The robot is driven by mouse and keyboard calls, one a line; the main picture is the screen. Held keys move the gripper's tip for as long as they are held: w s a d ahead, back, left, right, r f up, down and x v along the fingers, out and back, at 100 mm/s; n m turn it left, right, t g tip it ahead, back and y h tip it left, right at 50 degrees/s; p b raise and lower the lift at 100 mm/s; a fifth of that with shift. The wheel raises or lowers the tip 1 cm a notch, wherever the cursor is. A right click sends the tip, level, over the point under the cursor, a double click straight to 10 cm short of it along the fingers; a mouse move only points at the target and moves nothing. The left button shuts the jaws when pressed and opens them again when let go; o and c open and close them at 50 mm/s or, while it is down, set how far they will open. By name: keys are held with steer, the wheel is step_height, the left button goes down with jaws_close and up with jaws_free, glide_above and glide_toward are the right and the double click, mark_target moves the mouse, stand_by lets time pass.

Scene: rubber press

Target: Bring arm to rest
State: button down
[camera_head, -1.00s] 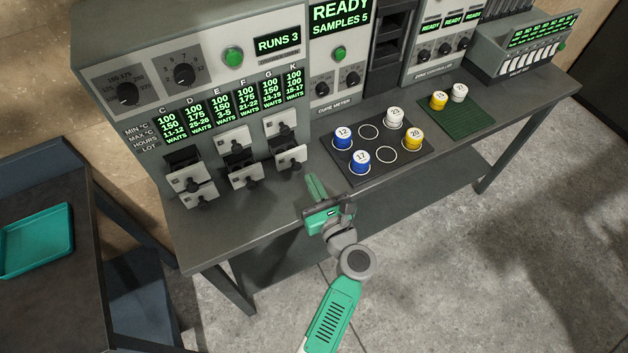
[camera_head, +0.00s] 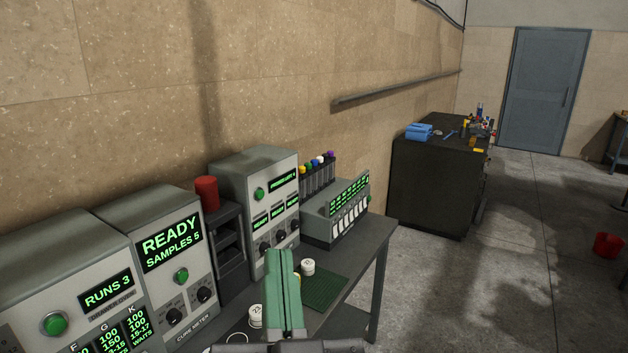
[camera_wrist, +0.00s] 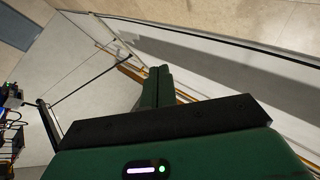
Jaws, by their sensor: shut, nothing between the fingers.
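My gripper (camera_head: 284,290) is raised in front of the bench in the head view, its two green fingers pointing up and lying against each other. The fingers are shut with nothing between them. They hide part of the bench top and some of the small pots behind. In the wrist view my gripper (camera_wrist: 165,72) points away over a wall and a ceiling-like surface, with no object at its fingertips.
The bench carries a drawer oven (camera_head: 75,310), a cure meter (camera_head: 165,265), a zone controller (camera_head: 257,195) and a valve box (camera_head: 337,210). White pots (camera_head: 308,267) stand by a green mat (camera_head: 325,288). A dark cabinet (camera_head: 430,185) stands farther back. The floor at right is mostly clear.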

steer(key=s+d+r+n+t+h, duration=0.1)
steer(key=s+d+r+t+h, duration=0.15)
steer(key=s+r, duration=0.3)
step_height(320, 180, up, 23)
steer(key=p, duration=2.3)
steer(key=shift+s, duration=0.3)
steer(key=shift+f+g, duration=0.15)
steer(key=shift+g, duration=0.1)
